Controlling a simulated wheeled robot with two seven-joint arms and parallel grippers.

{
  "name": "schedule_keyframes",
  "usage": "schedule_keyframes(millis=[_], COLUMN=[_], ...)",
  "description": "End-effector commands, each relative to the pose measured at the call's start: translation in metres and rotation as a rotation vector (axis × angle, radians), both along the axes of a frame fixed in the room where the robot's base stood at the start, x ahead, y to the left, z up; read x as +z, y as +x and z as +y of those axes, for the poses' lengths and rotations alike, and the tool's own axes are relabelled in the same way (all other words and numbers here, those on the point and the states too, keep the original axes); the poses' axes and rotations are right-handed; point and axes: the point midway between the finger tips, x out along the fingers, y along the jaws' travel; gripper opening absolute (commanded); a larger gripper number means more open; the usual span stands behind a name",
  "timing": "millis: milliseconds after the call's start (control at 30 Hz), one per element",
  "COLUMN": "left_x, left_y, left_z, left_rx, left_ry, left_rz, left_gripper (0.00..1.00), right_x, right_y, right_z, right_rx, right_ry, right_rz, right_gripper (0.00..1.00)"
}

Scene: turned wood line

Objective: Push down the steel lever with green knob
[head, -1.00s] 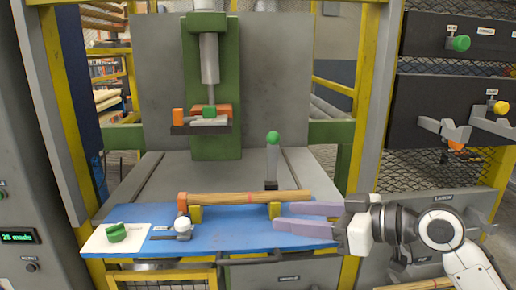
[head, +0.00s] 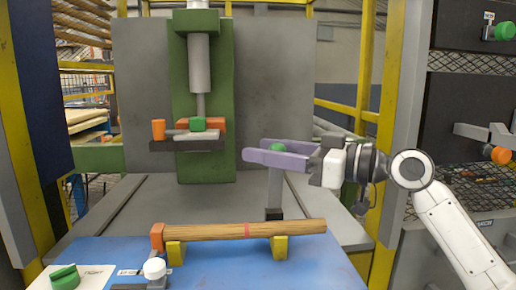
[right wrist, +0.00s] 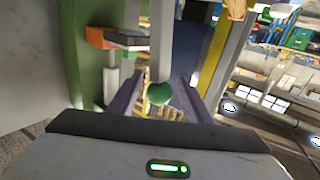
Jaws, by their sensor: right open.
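The steel lever (head: 274,190) stands upright from a dark base behind the blue board, with its green knob (head: 278,147) on top. My right gripper (head: 252,150) is open at knob height, with its two lilac fingers on either side of the knob. In the right wrist view the green knob (right wrist: 159,93) shows between the two fingers, with a gap visible to each side. Whether a finger touches it cannot be told. My left gripper is out of view.
A wooden spindle (head: 215,231) lies on yellow supports on the blue board (head: 225,265) in front of the lever. A green press column (head: 205,165) stands behind to the left. A white ball knob (head: 154,268) and green dial (head: 64,277) are at the front left.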

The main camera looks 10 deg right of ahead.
Motion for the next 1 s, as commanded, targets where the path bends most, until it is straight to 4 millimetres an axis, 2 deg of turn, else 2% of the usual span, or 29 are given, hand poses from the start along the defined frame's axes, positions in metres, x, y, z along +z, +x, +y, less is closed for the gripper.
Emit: schedule_keyframes(millis=[200, 500, 767, 1000], left_x=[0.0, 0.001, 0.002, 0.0], left_y=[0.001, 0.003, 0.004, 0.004], left_z=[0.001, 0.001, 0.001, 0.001], left_rx=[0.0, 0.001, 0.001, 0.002], left_ry=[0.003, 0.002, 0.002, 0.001], left_rz=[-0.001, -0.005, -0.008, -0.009], left_gripper=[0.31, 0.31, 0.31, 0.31], right_x=[0.0, -0.001, -0.001, -0.002], right_y=[0.011, 0.012, 0.012, 0.011], right_z=[0.017, 0.018, 0.018, 0.018], right_rx=[0.0, -0.001, 0.0, 0.0], right_ry=[0.0, -0.001, -0.001, -0.001], right_rz=[0.0, 0.001, 0.001, -0.007], right_gripper=[0.45, 0.45, 0.01, 0.0])
